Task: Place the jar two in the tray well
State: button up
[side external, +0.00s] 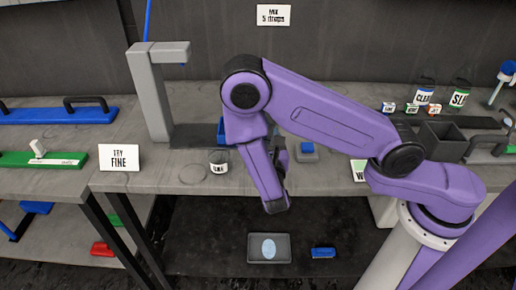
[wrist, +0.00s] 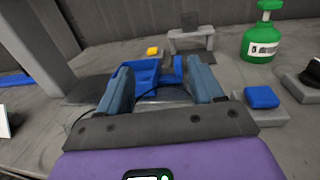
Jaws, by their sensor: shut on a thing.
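In the wrist view, my gripper (wrist: 165,88) has its two blue-grey fingers wide apart, with a faint, pale, clear thing between them. I take it for jar two, but no label shows on it. A small labelled jar (side external: 218,163) stands on the bench left of my arm. A blue open tray (wrist: 147,74) lies beyond my fingers in the wrist view. A dark tray (side external: 252,256) with a pale oval sits on the lower shelf. I cannot tell which tray has the well.
A grey post (side external: 153,100) stands left of my arm. A "TRY FINE" sign (side external: 120,158) stands at the bench's front left. A green bottle (wrist: 262,38) and a blue block on a grey base (wrist: 262,97) are to the right. Labelled jars (side external: 459,97) crowd the back right.

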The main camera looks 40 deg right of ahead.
jog(key=shift+w+f, duration=0.45)
jog(key=shift+f, duration=0.1)
jog(key=shift+w+a+f, duration=0.1)
jog(key=shift+w+f, duration=0.15)
jog(key=shift+f, duration=1.35)
jog(key=shift+f, duration=0.15)
jog(key=o, duration=1.1)
jog(key=shift+c, duration=0.2)
jog(key=shift+s+a, duration=0.1)
jog(key=shift+a, duration=0.05)
